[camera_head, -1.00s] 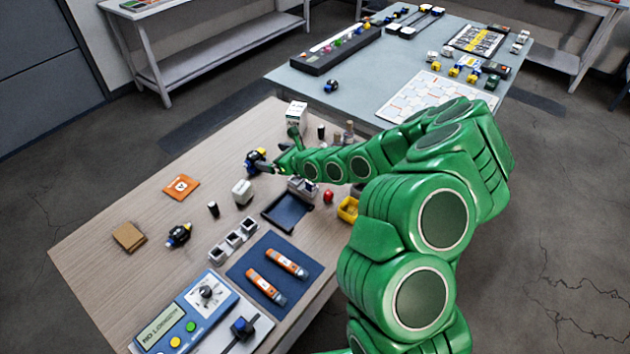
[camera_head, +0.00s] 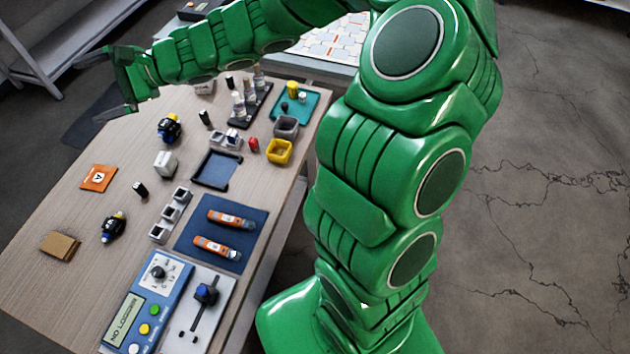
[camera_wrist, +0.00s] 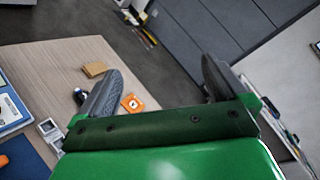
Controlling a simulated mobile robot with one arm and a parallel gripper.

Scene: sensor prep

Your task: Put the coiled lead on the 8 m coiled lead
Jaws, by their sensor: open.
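Two dark coiled leads with blue and yellow parts lie on the wooden table (camera_head: 65,215). One coiled lead (camera_head: 169,127) is near the table's far part. The other coiled lead (camera_head: 113,227) is nearer the left edge; a dark lead (camera_wrist: 80,97) also shows in the wrist view, partly behind a finger. I cannot read a length on either, so I cannot tell which is the 8 m one. My gripper (camera_head: 98,88) is open and empty, raised over the table's far left edge, apart from both leads. It also shows in the wrist view (camera_wrist: 158,84), fingers wide apart.
An orange card (camera_head: 98,178), brown pad (camera_head: 60,245) and white cube (camera_head: 165,163) lie around the leads. A blue mat (camera_head: 200,255) holds two orange tools. A blue logger box (camera_head: 150,300) is at the near end. Small bottles (camera_head: 240,105) stand at the far right.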

